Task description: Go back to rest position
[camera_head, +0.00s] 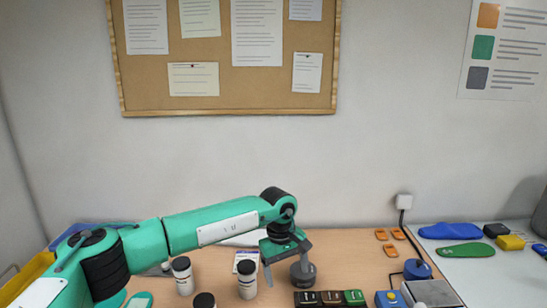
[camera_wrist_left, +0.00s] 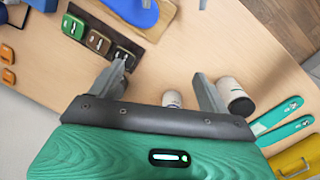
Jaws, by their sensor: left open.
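My left arm reaches in from the left in the head view. My left gripper (camera_head: 284,268) points down over the wooden table, its two grey fingers apart. My right gripper is not in view.
White dark-lidded jars (camera_head: 182,277) (camera_head: 247,280) stand near the arm. A dark tray (camera_wrist_left: 103,33) of coloured blocks lies in front. Teal strips (camera_wrist_left: 278,115) lie beside a yellow bin (camera_wrist_left: 295,160).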

